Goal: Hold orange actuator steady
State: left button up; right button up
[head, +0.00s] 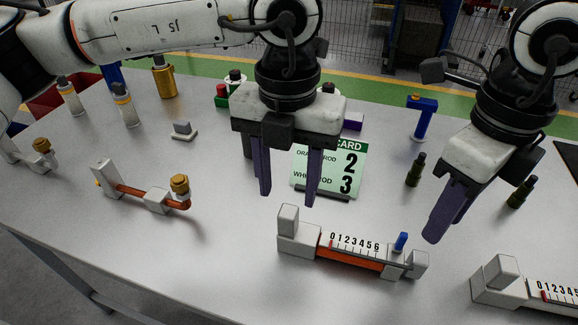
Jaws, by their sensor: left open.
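The orange actuator (355,262) lies on the grey table at front centre. It has light grey end blocks, an orange body, a 0-to-6 scale, a red mark near its left end and a blue peg near its right end. My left gripper (288,199) is open and empty, with its purple fingers pointing down behind the actuator's left end. My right gripper (446,228) is behind and right of the actuator, apart from it; its fingers overlap in this view, so its opening is unclear. A card (345,172) behind the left fingers reads 2 and 3, partly hidden.
A second scaled actuator (500,283) is cut off at the right edge. A rod with a brass knob (180,186) lies on the left. Dark green bottle-like pieces (416,170) and a blue T-shaped piece (422,118) stand on the right. The table's front left is clear.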

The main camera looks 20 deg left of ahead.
aim_at(288, 211)
pick_arm(q)
notch_tip(288, 211, down, 7)
jog(key=shift+f, duration=0.1)
jog(key=shift+c, duration=0.4)
grip_shut()
pick_arm(e)
jog(key=shift+o, duration=1.2)
